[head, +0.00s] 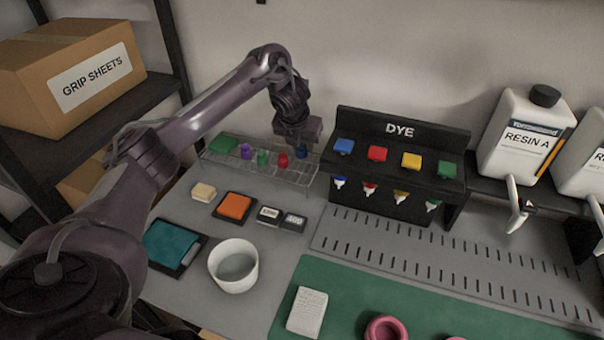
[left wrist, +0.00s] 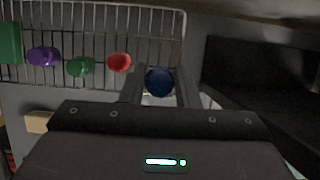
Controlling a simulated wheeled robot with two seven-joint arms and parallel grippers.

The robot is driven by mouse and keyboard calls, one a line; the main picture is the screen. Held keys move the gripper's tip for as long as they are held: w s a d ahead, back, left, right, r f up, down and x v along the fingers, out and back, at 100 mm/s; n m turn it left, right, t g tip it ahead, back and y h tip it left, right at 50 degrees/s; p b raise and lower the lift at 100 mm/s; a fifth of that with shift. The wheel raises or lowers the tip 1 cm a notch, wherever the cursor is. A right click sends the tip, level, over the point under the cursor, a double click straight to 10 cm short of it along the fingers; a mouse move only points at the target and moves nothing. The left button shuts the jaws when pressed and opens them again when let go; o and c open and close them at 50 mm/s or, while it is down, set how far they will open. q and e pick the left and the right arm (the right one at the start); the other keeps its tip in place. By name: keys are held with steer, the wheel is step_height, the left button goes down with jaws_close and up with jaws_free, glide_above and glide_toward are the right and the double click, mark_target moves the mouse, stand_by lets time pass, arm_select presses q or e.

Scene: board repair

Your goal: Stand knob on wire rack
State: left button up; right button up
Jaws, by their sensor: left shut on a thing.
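The wire rack (head: 217,160) stands at the back left of the bench; it also shows in the left wrist view (left wrist: 110,17). A purple knob (head: 246,151), a green knob (head: 263,158) and a red knob (head: 283,160) stand on it in a row. My left gripper (head: 301,150) is at the rack's right end, shut on a dark blue knob (left wrist: 160,82). The knob is between the fingers, to the right of the red knob. I cannot tell whether its base touches the wires. My right gripper is not in view.
A green block (head: 222,144) sits at the rack's left end. The black DYE stand (head: 400,195) is close to the rack's right. A white bowl (head: 233,265), an orange pad (head: 234,206) and a teal pad (head: 173,245) lie in front.

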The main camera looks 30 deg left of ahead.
mark_target(300, 158)
arm_select(q)
step_height(300, 158, down, 3)
steer(key=shift+r, duration=0.2)
step_height(300, 158, down, 3)
steer(key=shift+s+f+b, duration=0.1)
steer(key=shift+b, duration=0.4)
steer(key=shift+f, duration=0.35)
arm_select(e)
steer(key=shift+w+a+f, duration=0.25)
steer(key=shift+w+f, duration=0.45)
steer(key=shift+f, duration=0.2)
arm_select(q)
steer(key=o, duration=0.9)
steer(key=shift+f, duration=0.1)
steer(key=shift+o, duration=0.2)
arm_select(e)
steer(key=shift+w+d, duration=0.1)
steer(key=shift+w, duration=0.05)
